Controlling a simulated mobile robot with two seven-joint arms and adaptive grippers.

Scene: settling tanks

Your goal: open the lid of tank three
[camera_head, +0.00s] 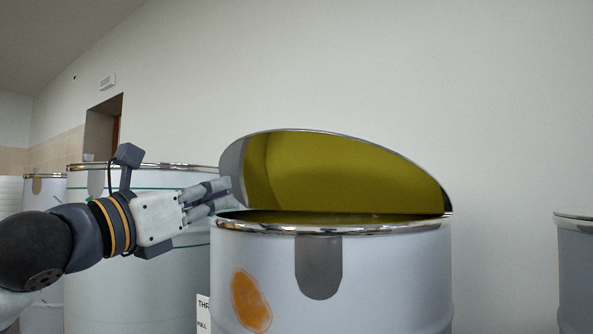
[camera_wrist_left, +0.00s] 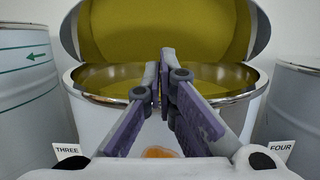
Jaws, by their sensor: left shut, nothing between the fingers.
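A large pale tank (camera_head: 385,285) with a shiny metal rim stands in front of me, with an orange patch on its side. Its lid (camera_head: 345,175) stands raised and tilted, showing an olive-yellow underside; it also shows in the left wrist view (camera_wrist_left: 165,25). The tank's mouth is open below it. A sign reading THREE (camera_wrist_left: 68,151) is at this tank's left and is partly hidden in the head view (camera_head: 203,313). My left gripper (camera_head: 229,193) is shut and empty, at the left of the rim near the lid's left edge; I cannot tell whether it touches. My right gripper is out of view.
Another pale tank (camera_head: 140,270) stands behind my left arm, with a further one (camera_head: 45,193) at far left. A tank (camera_head: 575,275) stands at the right, past a gap. A FOUR sign (camera_wrist_left: 280,150) shows in the wrist view. The wall behind is plain.

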